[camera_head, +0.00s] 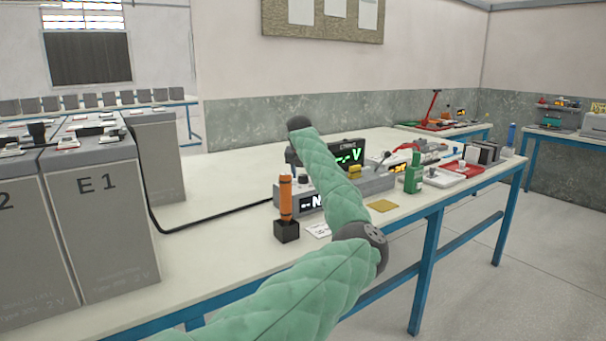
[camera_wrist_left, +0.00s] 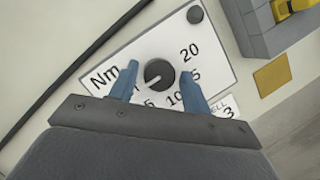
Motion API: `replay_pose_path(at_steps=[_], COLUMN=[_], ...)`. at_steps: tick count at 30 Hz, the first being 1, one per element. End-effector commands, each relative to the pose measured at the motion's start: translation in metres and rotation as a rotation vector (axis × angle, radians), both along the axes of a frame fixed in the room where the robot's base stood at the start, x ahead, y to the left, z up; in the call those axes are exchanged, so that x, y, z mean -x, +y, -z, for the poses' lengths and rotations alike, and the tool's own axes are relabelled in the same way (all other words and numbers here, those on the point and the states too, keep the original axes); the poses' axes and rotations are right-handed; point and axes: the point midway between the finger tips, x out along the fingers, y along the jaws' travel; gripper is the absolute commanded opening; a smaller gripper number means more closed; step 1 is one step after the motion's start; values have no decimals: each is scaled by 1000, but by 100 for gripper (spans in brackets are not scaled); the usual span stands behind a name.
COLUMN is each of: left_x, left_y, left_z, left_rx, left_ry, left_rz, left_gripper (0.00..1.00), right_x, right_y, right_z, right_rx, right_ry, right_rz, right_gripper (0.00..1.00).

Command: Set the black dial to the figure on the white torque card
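The black dial (camera_wrist_left: 159,73) sits on a white scale plate (camera_wrist_left: 150,48) marked Nm, with 10, 20 and partly covered figures. Its pale mark points to the lower left, toward the left finger's side. My left gripper (camera_wrist_left: 159,78) is open, its blue fingers on either side of the dial with a small gap at each. A white card (camera_wrist_left: 230,108) beside the plate shows "ELL" and a 3; the rest is covered by the right finger and palm. My right gripper is out of view.
A yellow pad (camera_head: 383,205) lies to the right. A grey device (camera_head: 375,184) with lit displays stands behind. A black cable (camera_head: 215,220) runs to the grey battery cells (camera_head: 100,220) at the left.

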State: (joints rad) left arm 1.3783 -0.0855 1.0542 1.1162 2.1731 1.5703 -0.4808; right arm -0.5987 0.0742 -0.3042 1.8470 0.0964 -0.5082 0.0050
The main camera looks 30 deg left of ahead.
Motion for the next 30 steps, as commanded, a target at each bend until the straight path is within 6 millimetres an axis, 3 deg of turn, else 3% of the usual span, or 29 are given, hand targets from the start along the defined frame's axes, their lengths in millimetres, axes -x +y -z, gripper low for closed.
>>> replay_pose_path(at_steps=[1,5,17,24,30], left_x=[0,0,0,-2,-2], left_y=[0,0,-1,-3,-3], left_z=[0,0,-1,-1,-2], left_rx=[0,0,1,1,0], left_ry=[0,0,1,0,0], left_rz=[0,0,-67,-232,-420], left_gripper=[38,13,13,13,13], right_x=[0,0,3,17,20], right_y=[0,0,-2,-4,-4], right_z=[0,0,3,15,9], right_rx=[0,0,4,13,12], right_ry=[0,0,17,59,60], right_rz=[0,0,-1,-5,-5], right_gripper=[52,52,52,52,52])
